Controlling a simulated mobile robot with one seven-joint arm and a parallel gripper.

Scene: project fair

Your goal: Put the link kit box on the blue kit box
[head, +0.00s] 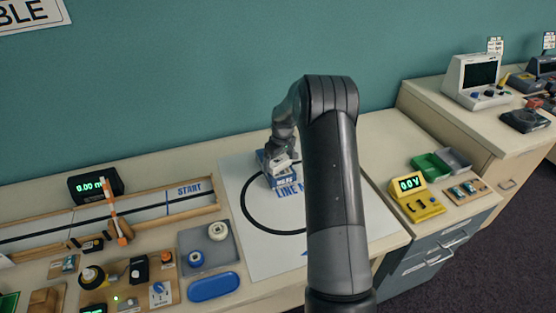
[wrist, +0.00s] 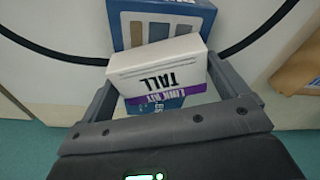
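The link kit box (wrist: 160,70) is white with a purple stripe and the words "LINK KIT TALL". In the wrist view it sits between the two fingers of my gripper (wrist: 160,72), which look closed against its sides. The blue kit box (wrist: 128,38), with tan and grey bars printed on it, shows beyond and below the white box. In the head view the blue kit box (head: 264,164) is on the white mat, with the white box over it. Whether the two boxes touch cannot be told.
The white mat (head: 258,255) has a black loop line. A grey tray (head: 218,252), a blue dish (head: 214,287) and a wooden track (head: 145,208) are to the left. A yellow meter (head: 415,200) and green bin (head: 430,165) are at the right.

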